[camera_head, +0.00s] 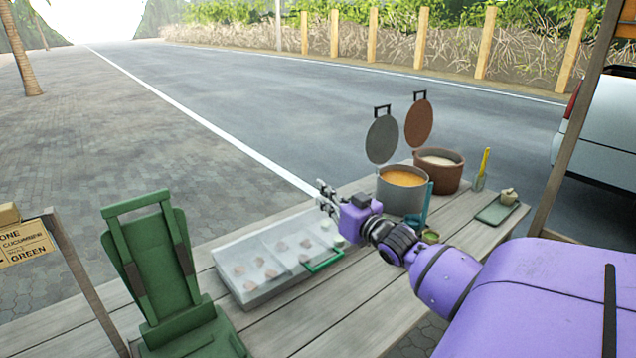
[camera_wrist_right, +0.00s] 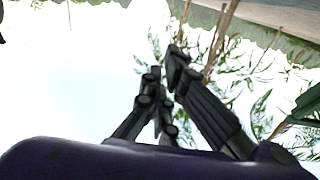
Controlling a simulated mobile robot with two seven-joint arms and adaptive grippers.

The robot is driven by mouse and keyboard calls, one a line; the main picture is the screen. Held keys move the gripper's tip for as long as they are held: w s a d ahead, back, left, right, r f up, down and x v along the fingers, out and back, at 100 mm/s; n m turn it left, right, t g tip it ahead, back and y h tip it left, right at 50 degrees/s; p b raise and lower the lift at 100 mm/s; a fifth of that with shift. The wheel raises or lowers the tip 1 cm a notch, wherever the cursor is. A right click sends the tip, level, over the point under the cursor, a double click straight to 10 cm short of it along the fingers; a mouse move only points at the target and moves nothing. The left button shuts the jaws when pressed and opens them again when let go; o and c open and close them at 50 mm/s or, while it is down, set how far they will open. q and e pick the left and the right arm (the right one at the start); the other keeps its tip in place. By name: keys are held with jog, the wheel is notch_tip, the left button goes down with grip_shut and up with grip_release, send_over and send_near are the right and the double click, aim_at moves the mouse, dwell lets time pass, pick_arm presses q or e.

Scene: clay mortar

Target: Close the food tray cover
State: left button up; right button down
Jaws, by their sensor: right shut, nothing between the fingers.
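The food tray (camera_head: 252,297) sits on the wooden table, a pale shallow box with several brownish pieces and a few pale round ones inside. Its clear cover (camera_head: 262,247) lies over the top and looks flat, with a green handle (camera_head: 325,262) at the front right. I cannot tell whether the cover is fully seated. My right gripper (camera_head: 324,197) is above the tray's far right corner, apart from the handle. It is shut and empty, and its fingers also show in the right wrist view (camera_wrist_right: 166,72) against bright sky and leaves. My left gripper is not in view.
A grey pot (camera_head: 393,195) of orange food and a brown pot (camera_head: 450,175) stand behind my right arm, with raised lids. A green stand (camera_head: 155,265) is left of the tray. A small green board (camera_head: 498,212) lies far right. The table front (camera_head: 350,325) is clear.

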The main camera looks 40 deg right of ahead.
pick_arm(q)
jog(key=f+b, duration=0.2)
jog(key=b, duration=0.1)
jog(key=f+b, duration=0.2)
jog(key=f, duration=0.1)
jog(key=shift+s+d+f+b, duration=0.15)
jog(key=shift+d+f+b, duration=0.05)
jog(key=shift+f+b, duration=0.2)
pick_arm(e)
jog(key=s+f+t, duration=0.3)
jog(key=s+f, duration=0.3)
jog(key=f, duration=0.5)
jog(key=shift+a+f, duration=0.15)
jog(key=shift+a, duration=0.15)
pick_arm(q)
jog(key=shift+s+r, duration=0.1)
pick_arm(e)
notch_tip(320, 180, up, 5)
jog(key=p, duration=0.4)
pick_arm(q)
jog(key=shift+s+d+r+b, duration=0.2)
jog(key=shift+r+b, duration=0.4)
jog(key=shift+b, duration=0.8)
pick_arm(e)
jog(key=s+f, duration=0.7)
jog(key=shift+s+a, duration=0.4)
jog(key=shift+a, duration=0.05)
